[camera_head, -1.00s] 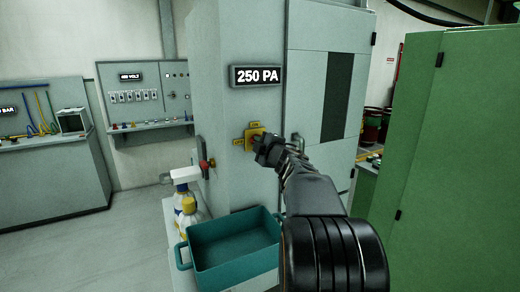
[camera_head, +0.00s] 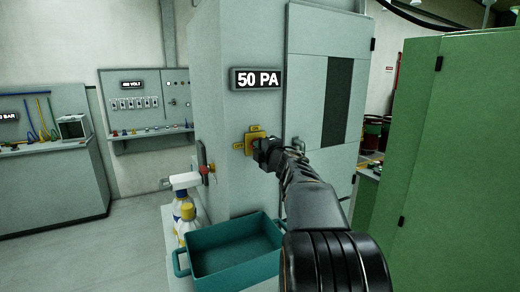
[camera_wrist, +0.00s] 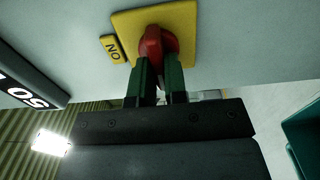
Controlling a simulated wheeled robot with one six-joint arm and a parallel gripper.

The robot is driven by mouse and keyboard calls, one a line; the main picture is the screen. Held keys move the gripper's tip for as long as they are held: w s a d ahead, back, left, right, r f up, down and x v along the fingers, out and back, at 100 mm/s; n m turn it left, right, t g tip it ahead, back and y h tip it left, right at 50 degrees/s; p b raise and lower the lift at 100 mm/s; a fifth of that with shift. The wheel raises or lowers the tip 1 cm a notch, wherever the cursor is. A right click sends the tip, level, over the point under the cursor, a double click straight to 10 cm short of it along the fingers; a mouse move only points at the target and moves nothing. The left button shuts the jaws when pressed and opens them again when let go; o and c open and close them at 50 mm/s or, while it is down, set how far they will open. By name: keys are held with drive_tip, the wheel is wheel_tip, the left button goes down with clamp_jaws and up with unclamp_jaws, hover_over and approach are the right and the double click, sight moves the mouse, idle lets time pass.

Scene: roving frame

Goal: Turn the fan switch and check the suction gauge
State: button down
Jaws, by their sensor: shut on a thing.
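The fan switch is a red knob (camera_wrist: 153,42) on a yellow plate (camera_wrist: 185,25) on the grey cabinet front. A small yellow "ON" label (camera_wrist: 112,48) sits beside the plate in the wrist view. My gripper (camera_wrist: 158,72) is shut on the red knob, one finger on each side. In the head view my gripper (camera_head: 262,150) covers most of the knob, and the yellow plate shows at its left. The suction gauge (camera_head: 258,79), a black display above the switch, reads "50 PA". Part of it shows in the wrist view (camera_wrist: 28,88).
A teal bin (camera_head: 235,262) stands below the switch, with spray bottles (camera_head: 185,205) to its left. A red-handled fitting (camera_head: 205,170) is on the cabinet's left side. A green cabinet (camera_head: 460,170) stands close on the right. Open floor lies at the left.

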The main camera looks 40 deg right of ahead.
drive_tip(key=c, duration=1.1)
unclamp_jaws()
drive_tip(key=shift+c, duration=0.2)
drive_tip(key=s+a, duration=0.2)
drive_tip(key=s, duration=1.1)
drive_tip(key=shift+s+b, duration=0.35)
drive_tip(key=shift+b, duration=0.05)
drive_tip(key=shift+d, duration=0.1)
